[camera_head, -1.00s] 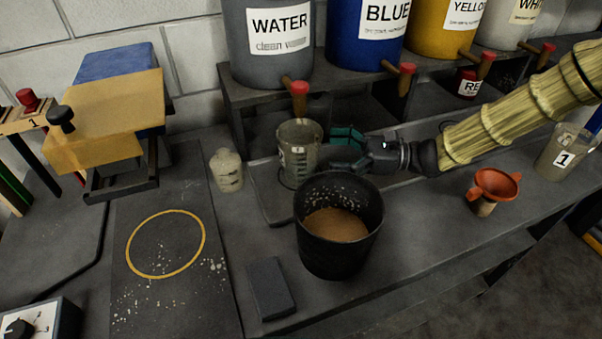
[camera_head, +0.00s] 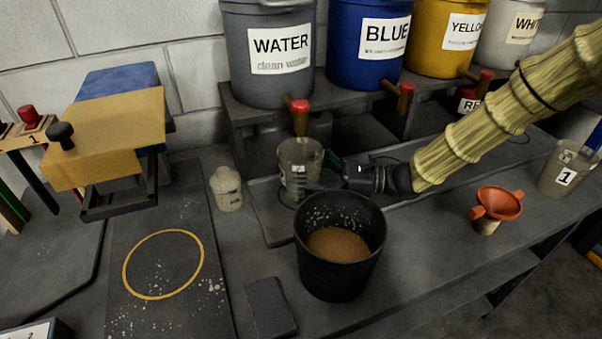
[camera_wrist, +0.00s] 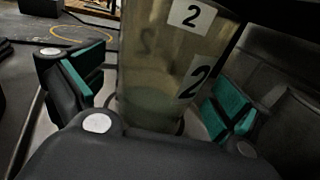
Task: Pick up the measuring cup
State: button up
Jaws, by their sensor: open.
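The measuring cup (camera_head: 298,172) is a clear, brownish cup, upright on a dark tray below the red-topped tap of the water drum. In the wrist view the cup (camera_wrist: 155,60) stands between my fingers and bears labels with a 2. My gripper (camera_head: 326,172) reaches it from the right at low height. In the wrist view my gripper (camera_wrist: 157,95) is open, with one teal-padded finger on each side of the cup. A gap shows at the left finger; contact on the right is unclear. The black bucket hides part of the gripper's lower side.
A black bucket (camera_head: 338,275) with brown contents stands close in front of the cup. A pale bottle (camera_head: 227,189) stands to its left. The water drum (camera_head: 270,85) and tap (camera_head: 300,117) are above it. An orange funnel (camera_head: 497,203) is at right.

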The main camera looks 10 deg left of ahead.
jog(key=shift+s+a, duration=0.15)
jog(key=shift+a, duration=0.95)
jog(key=shift+c, duration=0.2)
jog(key=c, duration=1.1)
jog(key=shift+r, duration=0.1)
